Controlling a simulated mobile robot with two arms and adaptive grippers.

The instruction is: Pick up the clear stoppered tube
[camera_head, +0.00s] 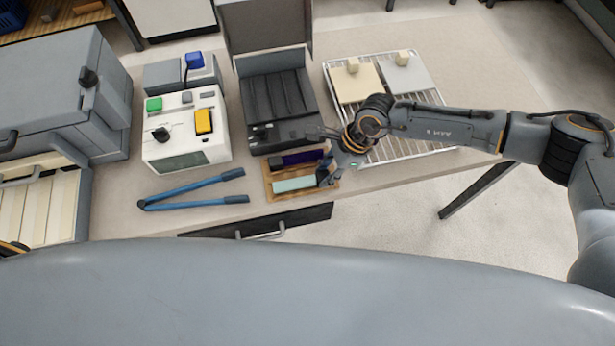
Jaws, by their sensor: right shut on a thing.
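My right gripper (325,178) reaches in from the right and points down at the right end of a small wooden tray (270,193). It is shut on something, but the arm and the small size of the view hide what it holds. A pale green bar (294,185) and a dark purple bar (302,158) lie in the tray, just left of the gripper. I cannot make out a clear stoppered tube for certain. My left gripper is not in view.
Blue-handled long tongs (190,192) lie left of the tray. Behind are a white box with buttons (185,130) and a black open-lidded unit (277,100). A wire rack (420,150) with two plates lies under my right arm. A large grey cabinet (50,90) stands left.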

